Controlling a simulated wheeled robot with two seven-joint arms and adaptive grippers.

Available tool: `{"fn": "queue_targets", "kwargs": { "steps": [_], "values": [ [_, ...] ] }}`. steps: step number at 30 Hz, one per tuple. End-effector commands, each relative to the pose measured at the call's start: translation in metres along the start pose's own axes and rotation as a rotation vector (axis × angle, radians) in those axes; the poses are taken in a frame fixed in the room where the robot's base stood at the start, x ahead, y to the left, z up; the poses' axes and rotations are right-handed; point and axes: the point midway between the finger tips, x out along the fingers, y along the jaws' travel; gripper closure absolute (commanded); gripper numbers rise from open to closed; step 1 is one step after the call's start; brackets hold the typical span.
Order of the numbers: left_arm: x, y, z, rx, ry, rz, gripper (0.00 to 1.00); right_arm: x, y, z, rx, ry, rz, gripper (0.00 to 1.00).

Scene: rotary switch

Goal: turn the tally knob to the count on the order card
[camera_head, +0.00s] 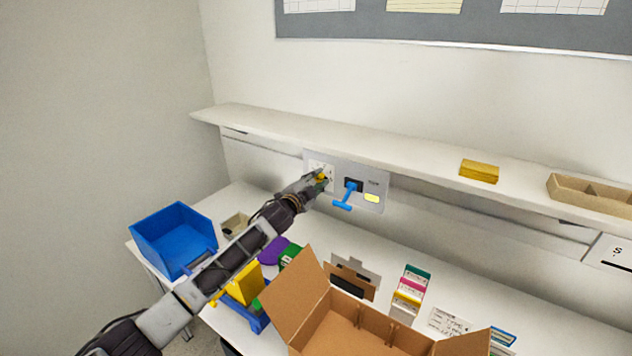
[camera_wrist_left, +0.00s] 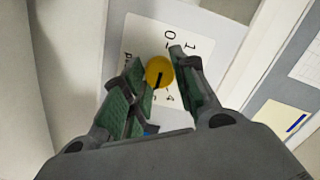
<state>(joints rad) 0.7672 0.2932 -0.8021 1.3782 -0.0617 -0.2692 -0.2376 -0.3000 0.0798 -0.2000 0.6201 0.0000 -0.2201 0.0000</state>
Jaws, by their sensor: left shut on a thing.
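The yellow tally knob (camera_wrist_left: 159,69) with a black pointer line sits on a white dial plate (camera_wrist_left: 140,45) in the left wrist view. Digits 0, 1 and 4 show around it; the gripper hides other marks. In the head view the knob (camera_head: 321,178) is mostly hidden by my left gripper (camera_head: 318,180). My left gripper (camera_wrist_left: 162,76) is shut on the knob, with green-padded fingers on either side. A white card with writing (camera_head: 450,322) lies on the table; I cannot read it or tell if it is the order card. My right gripper is not in view.
A blue T-handle (camera_head: 345,200) juts from the grey panel (camera_head: 372,180) just right of the knob. A shelf (camera_head: 400,160) runs above the panel. An open cardboard box (camera_head: 345,335), a blue bin (camera_head: 172,240) and several small items crowd the table below.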

Motion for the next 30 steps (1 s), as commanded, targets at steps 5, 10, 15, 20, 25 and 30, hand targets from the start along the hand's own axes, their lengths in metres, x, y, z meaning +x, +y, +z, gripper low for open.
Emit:
{"fn": "queue_targets", "kwargs": {
  "steps": [5, 10, 15, 20, 25, 30],
  "values": [
    [0.000, 0.002, 0.000, -0.001, 0.000, 0.002, 0.53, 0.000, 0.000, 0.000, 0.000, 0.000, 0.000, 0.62],
    [0.000, 0.001, 0.000, -0.001, 0.000, 0.001, 0.49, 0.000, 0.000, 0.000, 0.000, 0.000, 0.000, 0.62],
    [0.000, 0.001, 0.000, -0.001, 0.000, 0.001, 0.49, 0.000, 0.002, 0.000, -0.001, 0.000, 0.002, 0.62],
    [-0.002, 0.001, 0.000, -0.002, -0.001, 0.001, 0.49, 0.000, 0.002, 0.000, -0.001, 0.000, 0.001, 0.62],
    [-0.009, 0.001, 0.001, -0.002, -0.001, 0.001, 0.49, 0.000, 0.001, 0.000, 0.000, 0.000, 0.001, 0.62],
    [-0.020, 0.001, 0.001, -0.002, -0.001, 0.000, 0.49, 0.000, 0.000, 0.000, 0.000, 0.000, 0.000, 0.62]
  ]
}}
